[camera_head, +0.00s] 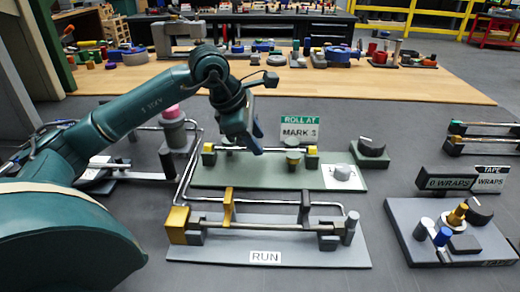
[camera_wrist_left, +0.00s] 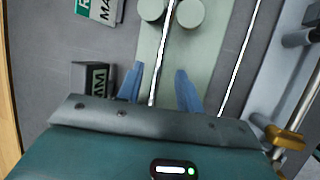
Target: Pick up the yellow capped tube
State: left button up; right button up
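A thin tube with yellow end caps (camera_head: 312,151) lies across a green board (camera_head: 220,180) in the head view, below the "ROLL AT MARK 3" sign. My left gripper (camera_head: 256,150) is over the middle of this tube, partly hiding it. In the left wrist view my left gripper (camera_wrist_left: 158,85) is open, with two blue fingers apart. A thin shiny rod (camera_wrist_left: 166,45) runs between the fingers and seems to be this tube; its caps are out of that view. I cannot tell whether the fingers touch it. My right gripper is not in view.
A grey "RUN" board (camera_head: 320,255) with a bracketed pipe stands in front. A bent metal pipe (camera_head: 184,180) runs beside the green board. A "0 WRAPS" station (camera_head: 405,245) is at the right. A wooden bench top (camera_head: 390,85) with many parts lies behind.

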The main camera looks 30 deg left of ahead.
pick_arm(q)
jog(key=shift+x, duration=1.25)
grip_shut()
